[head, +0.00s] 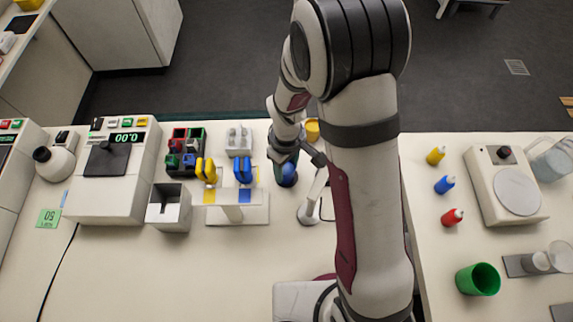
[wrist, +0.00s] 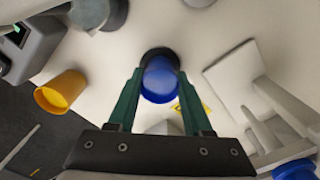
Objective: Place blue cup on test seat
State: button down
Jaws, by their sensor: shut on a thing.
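The blue cup (wrist: 160,82) is between the green fingers of my gripper (wrist: 160,76) in the wrist view. The fingers are shut on its sides. In the head view the blue cup (head: 288,175) shows just below my gripper (head: 286,160), partly covered by it. A dark round rim (wrist: 157,52) shows around the cup's far side in the wrist view. I cannot tell whether this is the test seat, or whether the cup touches it.
A yellow cup (head: 312,130) stands behind the arm; it also shows in the wrist view (wrist: 62,92). A white stand (head: 255,212) with yellow and blue marks is left of my gripper. A green cup (head: 478,279) is at right.

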jog(key=shift+c, duration=1.6)
grip_release()
notch_tip(320, 180, up, 12)
jog(key=r, duration=0.1)
jog(key=s+d+r+m+y, duration=0.1)
jog(key=s+d+r+m, duration=0.1)
jog(key=s+m, duration=0.5)
jog(key=s+d+r+m, duration=0.3)
jog(key=s+m, duration=0.4)
jog(key=s, duration=0.5)
jog(key=shift+s+d+r+m+y, duration=0.3)
jog(key=shift+d+r+y, duration=0.1)
jog(key=shift+r, duration=0.4)
